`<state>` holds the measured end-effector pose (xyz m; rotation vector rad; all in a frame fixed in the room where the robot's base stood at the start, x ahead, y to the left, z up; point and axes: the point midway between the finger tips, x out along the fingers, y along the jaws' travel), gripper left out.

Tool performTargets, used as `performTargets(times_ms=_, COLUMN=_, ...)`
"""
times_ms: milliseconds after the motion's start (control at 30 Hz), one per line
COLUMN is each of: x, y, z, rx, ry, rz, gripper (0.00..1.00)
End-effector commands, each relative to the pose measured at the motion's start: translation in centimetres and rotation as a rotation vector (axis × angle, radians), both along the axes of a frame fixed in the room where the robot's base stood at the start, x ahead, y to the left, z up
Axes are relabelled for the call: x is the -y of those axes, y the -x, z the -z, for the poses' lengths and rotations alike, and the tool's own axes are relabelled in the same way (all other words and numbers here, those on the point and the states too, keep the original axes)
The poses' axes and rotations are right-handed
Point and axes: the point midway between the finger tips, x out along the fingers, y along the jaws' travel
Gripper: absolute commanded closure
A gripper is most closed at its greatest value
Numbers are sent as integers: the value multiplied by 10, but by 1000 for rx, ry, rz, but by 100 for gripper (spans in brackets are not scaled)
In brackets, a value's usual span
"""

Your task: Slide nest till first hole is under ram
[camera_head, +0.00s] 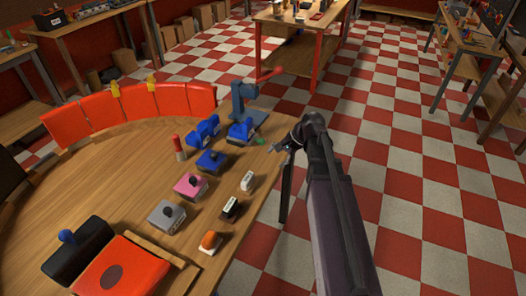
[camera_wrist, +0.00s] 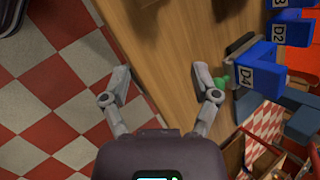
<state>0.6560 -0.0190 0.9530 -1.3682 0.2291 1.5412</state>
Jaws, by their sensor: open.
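A blue press (camera_head: 240,98) with a red lever (camera_head: 268,75) stands at the far right edge of the curved wooden table. A blue block (camera_head: 241,131), labelled D4 in the wrist view (camera_wrist: 262,75), sits at the front of the press; I take it for the nest. A green knob (camera_wrist: 220,82) is on its near side, also small in the head view (camera_head: 260,141). My gripper (camera_wrist: 160,97) is open and empty, with the table edge between its fingers. Its right fingertip is close to the knob; contact is unclear. The ram and the nest's holes cannot be made out.
Other blue blocks (camera_head: 204,131) stand left of the press, near a red-topped post (camera_head: 179,147). Pink (camera_head: 190,187) and grey (camera_head: 166,216) knobbed blocks and small switches (camera_head: 230,207) line the table's right side. Open checkered floor (camera_head: 400,170) lies right of the table.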

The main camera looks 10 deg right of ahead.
Motion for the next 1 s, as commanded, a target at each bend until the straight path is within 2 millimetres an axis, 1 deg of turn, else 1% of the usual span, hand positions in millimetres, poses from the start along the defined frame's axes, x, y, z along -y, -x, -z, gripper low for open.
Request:
performTargets(times_ms=33, x=9, y=-16, z=15, rx=-19, ry=-61, rz=74, gripper=22)
performTargets(times_ms=100, x=18, y=-32, z=20, rx=-52, ry=-153, rz=172, gripper=22)
performTargets(times_ms=300, x=51, y=-72, z=28, rx=-159, ry=-421, rz=428, gripper=22)
performTargets(times_ms=433, x=72, y=-91, z=28, rx=-229, ry=-571, rz=548, gripper=22)
performTargets(times_ms=533, x=86, y=-100, z=26, rx=-270, ry=-657, rz=609, gripper=22)
performTargets(times_ms=667, x=95, y=-107, z=23, rx=-304, ry=-723, rz=653, gripper=22)
performTargets(times_ms=1000, x=99, y=-108, z=20, rx=-317, ry=-746, rz=667, gripper=22)
